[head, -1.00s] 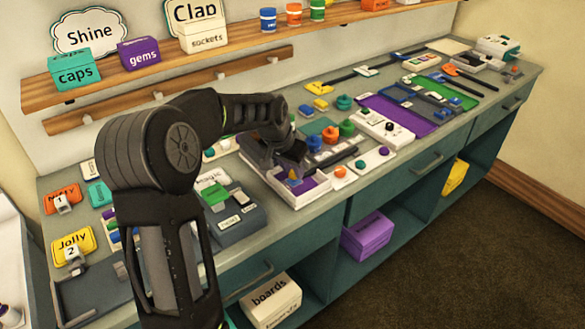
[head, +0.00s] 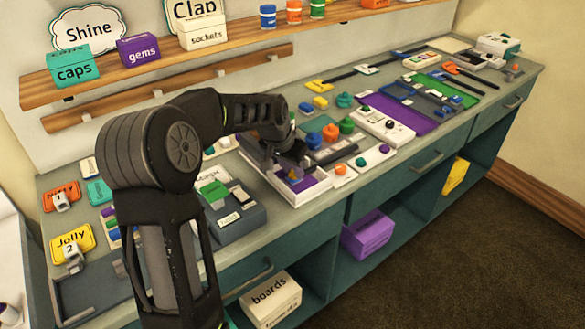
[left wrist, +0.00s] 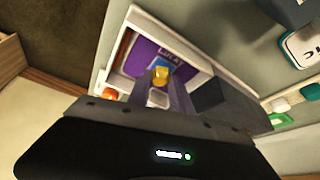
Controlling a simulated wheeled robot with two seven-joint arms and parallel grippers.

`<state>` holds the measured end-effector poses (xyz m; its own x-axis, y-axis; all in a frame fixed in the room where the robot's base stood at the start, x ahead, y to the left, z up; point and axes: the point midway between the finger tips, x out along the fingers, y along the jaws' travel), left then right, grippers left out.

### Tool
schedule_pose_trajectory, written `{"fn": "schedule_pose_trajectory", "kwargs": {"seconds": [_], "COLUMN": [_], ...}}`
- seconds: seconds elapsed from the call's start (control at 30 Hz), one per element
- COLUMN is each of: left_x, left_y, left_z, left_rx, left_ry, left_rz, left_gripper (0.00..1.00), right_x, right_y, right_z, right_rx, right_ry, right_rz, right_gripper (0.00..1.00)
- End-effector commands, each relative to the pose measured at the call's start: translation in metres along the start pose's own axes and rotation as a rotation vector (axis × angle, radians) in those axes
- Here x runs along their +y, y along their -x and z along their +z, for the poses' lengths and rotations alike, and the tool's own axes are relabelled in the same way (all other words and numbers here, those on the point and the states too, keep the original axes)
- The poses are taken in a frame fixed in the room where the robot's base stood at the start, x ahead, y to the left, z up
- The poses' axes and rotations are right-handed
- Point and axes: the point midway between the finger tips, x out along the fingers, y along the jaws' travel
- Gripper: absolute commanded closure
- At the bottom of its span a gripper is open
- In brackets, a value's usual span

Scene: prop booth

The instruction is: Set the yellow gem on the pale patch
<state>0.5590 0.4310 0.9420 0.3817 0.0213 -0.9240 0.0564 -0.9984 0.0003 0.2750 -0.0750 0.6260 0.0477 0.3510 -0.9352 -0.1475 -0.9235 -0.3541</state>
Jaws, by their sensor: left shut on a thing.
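My left gripper (head: 291,172) is low over a white-rimmed tray (head: 312,193) with a purple floor. In the left wrist view its fingers (left wrist: 162,84) are shut on the yellow gem (left wrist: 160,74), which shows at their tips against the purple floor (left wrist: 190,62) with dark lettering. A small pale square (left wrist: 157,98) shows between the fingers, nearer the palm in the picture; I cannot tell for sure whether it is the pale patch. The gap between gem and tray is not clear. My right gripper is not in view.
A grey box with a green top (head: 214,192) stands left of the tray. A white strip with coloured knobs (head: 374,158) lies to its right, and orange and green knobs (head: 330,133) stand behind. The counter is crowded; its front edge is close to the tray.

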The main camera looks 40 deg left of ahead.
Motion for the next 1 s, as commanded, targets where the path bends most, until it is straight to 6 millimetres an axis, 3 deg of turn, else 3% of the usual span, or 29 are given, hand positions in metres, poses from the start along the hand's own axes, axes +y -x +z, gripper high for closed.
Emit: {"fn": "schedule_pose_trajectory", "kwargs": {"seconds": [1.0], "left_x": [0.0000], "left_y": [-0.0064], "left_z": [0.0026], "left_rx": [0.000], "left_ry": [0.000], "left_rz": [0.000], "left_gripper": [1.00], "right_x": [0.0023], "right_y": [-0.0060], "right_z": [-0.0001], "right_rx": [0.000], "right_ry": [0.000], "right_rz": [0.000], "right_gripper": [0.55]}}
